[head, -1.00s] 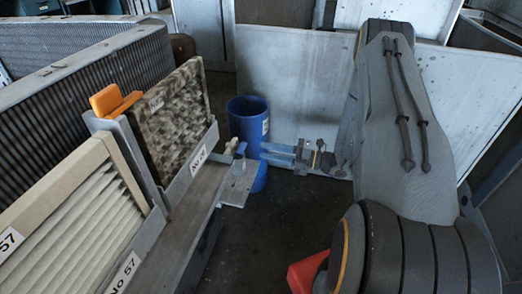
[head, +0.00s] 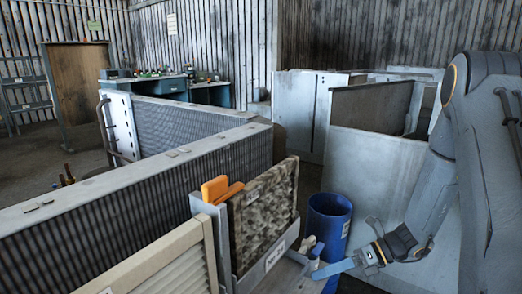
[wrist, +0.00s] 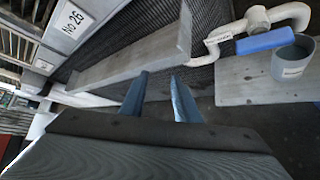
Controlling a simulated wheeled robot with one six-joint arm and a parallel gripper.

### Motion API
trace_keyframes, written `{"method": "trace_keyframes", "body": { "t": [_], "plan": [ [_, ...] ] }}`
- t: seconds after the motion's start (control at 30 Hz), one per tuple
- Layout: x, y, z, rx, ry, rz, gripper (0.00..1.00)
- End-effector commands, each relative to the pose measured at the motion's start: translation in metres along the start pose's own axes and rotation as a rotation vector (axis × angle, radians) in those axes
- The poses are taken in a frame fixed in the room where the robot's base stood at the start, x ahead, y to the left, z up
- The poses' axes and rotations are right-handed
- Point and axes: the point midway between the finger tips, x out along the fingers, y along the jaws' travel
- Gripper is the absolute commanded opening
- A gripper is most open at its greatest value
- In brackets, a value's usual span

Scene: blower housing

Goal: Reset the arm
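My gripper (head: 340,268) is low at the right in the head view, with its blue fingers pointing left, in front of the blue bin (head: 330,212) in the picture. In the wrist view its two blue fingers (wrist: 160,98) stand apart with nothing between them, so it is open and empty. A grey ledge (wrist: 125,55) lies beyond the fingers there. My arm comes down from the right side of the head view.
A mottled filter panel (head: 264,215) and an orange piece (head: 221,190) stand left of the bin. A pale panel (head: 372,170) stands behind it. The wrist view shows a white pipe (wrist: 297,12), a blue bar (wrist: 267,40) and a grey cup (wrist: 290,62) at right.

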Motion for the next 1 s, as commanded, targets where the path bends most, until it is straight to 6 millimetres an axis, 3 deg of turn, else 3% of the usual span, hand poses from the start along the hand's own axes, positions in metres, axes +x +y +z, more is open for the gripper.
{"method": "trace_keyframes", "body": {
  "t": [0.03, 0.2, 0.47, 0.7, 1.0],
  "plan": [
    [0.001, 0.016, -0.004, -0.121, 0.088, -0.017, 0.29],
    [-0.005, 0.054, -0.027, -0.551, 0.381, -0.043, 0.29],
    [-0.036, 0.091, -0.045, -1.255, 0.811, 0.0, 0.29],
    [-0.061, 0.11, -0.035, -1.812, 1.131, 0.096, 0.29],
    [-0.074, 0.13, -0.013, -2.257, 1.385, 0.21, 0.29]
  ]
}}
